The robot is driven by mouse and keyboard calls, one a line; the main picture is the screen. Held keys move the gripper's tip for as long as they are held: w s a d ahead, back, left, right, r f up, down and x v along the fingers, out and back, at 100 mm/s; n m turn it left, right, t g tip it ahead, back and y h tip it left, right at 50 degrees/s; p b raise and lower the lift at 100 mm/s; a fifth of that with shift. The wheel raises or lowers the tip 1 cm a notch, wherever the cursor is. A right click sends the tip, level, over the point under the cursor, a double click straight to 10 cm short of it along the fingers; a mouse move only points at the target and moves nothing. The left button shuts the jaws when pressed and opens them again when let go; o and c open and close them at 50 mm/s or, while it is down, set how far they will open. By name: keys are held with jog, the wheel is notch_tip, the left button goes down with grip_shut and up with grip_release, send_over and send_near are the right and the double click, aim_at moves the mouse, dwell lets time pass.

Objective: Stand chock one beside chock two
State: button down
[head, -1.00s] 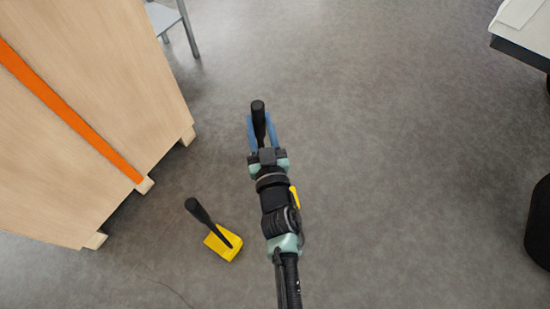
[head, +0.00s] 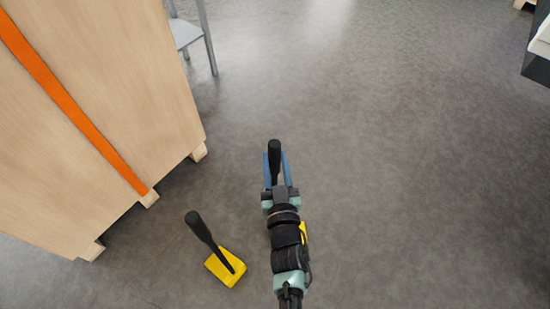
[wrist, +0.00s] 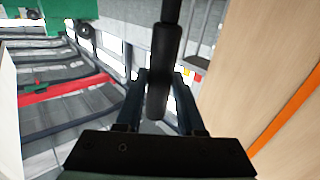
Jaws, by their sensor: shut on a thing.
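My gripper (head: 276,168) is shut on the black handle (head: 274,152) of a chock, held clear of the crate. The handle also shows between the fingers in the wrist view (wrist: 162,75). A yellow patch (head: 304,232) beside my arm may be the held chock's block; most of it is hidden. Another chock, a yellow block (head: 226,268) with a leaning black handle (head: 200,227), stands on the floor to the left of my arm. No label shows which chock is one or two.
A large wooden crate (head: 110,75) with an orange strap (head: 75,105) stands at the left, close to the floor chock. A grey metal frame (head: 205,40) is behind it. A dark-edged white object (head: 540,50) is at the far right. The middle and right floor is clear.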

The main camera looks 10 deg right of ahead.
jog(key=shift+w+r, duration=0.1)
jog(key=shift+r, duration=0.35)
jog(key=shift+f, duration=0.15)
jog(key=c, duration=0.5)
grip_release()
jog(key=shift+f, duration=0.3)
jog(key=shift+r, duration=0.15)
